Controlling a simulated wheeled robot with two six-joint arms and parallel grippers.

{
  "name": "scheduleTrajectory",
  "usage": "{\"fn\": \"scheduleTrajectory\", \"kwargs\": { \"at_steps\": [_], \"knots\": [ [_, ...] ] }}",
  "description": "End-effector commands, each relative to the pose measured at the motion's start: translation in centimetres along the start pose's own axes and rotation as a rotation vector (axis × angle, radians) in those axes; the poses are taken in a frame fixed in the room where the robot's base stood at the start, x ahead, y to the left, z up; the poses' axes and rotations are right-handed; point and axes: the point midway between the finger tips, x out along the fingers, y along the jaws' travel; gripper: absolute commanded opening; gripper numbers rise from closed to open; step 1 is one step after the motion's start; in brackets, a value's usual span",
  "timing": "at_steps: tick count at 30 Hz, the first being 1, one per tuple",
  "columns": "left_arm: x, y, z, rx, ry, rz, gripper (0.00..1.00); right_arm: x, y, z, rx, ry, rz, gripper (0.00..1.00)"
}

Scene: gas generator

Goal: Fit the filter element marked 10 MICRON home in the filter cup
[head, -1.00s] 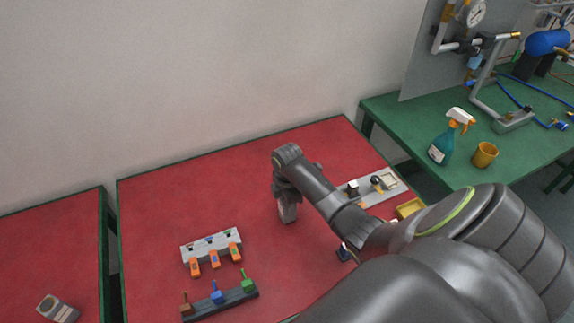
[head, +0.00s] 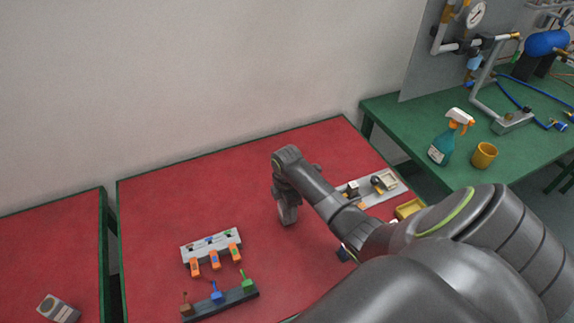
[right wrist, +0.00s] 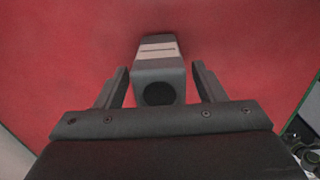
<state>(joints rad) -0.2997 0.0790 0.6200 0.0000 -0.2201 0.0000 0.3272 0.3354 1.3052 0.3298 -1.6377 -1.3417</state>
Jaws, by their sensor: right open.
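My right gripper (head: 288,218) hangs over the middle of the red table, pointing down. In the right wrist view it is open (right wrist: 163,88), with one finger on each side of a grey block (right wrist: 160,70). The block has a dark round spot on its near end and a pale band on top. There is a gap on both sides, so the fingers do not grip it. I cannot read any 10 MICRON mark, nor tell whether this block is the filter element. I cannot make out the filter cup for sure. My left gripper is not in view.
A grey rack with orange tags (head: 210,247) and a dark rail with coloured handles (head: 240,295) stand front left. A grey plate with fittings (head: 391,181) and a yellow tray (head: 408,208) lie to the right. A boxy part (head: 57,308) lies on the left table.

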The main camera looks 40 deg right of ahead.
Motion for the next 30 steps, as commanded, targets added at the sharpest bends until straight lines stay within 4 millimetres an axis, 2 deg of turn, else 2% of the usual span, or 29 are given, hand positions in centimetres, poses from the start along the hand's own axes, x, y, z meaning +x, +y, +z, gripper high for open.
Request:
{"fn": "scheduleTrajectory", "kwargs": {
  "at_steps": [5,15,18,20,21,25,30],
  "knots": [
    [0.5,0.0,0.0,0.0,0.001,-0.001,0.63,-2.2,0.1,0.1,-0.002,-0.002,0.006,0.63],
    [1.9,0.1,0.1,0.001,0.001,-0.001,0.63,-9.0,0.2,0.1,-0.001,-0.001,0.007,0.63],
    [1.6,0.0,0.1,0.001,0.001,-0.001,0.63,-10.6,0.1,0.1,0.0,-0.001,0.004,0.63],
    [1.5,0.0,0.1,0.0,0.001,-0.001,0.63,-11.2,0.1,0.1,0.0,-0.001,0.003,0.63],
    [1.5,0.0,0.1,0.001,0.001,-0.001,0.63,-11.4,0.1,0.0,0.001,0.0,0.003,0.67],
    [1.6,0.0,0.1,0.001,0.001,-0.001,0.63,-11.8,-0.1,0.1,0.048,0.0,0.009,0.67],
    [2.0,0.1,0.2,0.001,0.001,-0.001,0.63,-12.3,-0.6,0.2,0.279,0.004,0.052,0.67]
  ]
}}
